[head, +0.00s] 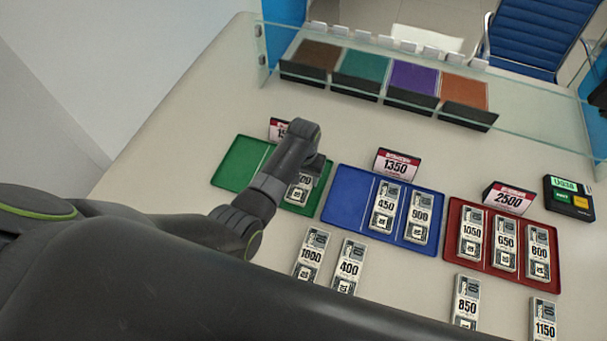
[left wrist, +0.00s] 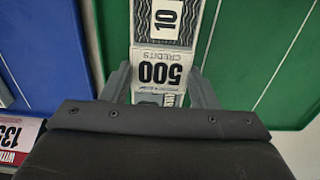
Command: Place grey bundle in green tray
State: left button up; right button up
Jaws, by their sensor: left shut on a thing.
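The green tray (head: 238,165) lies at the left of the row of trays, with a divider line; its left part is bare. My left gripper (head: 312,160) is over the tray's right part. It is shut on a grey bundle (head: 298,192) marked with black print. In the left wrist view the bundle (left wrist: 163,50) reads 500 credits and lies between the two fingers (left wrist: 160,88), with the green tray (left wrist: 280,60) behind it. I cannot tell whether the bundle touches the tray floor. My right gripper is not in view.
A blue tray (head: 345,210) holds two bundles and a red tray (head: 487,267) holds three. Loose bundles, among them 1000 (head: 311,254), 400 (head: 349,266) and 850 (head: 466,300), lie in front. Price cards (head: 396,165) stand behind the trays. A glass screen (head: 530,105) crosses the back.

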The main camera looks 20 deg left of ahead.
pick_arm(q)
jog(key=shift+a+f, duration=0.1)
jog(key=o, duration=0.9)
jog(key=shift+o, duration=0.6)
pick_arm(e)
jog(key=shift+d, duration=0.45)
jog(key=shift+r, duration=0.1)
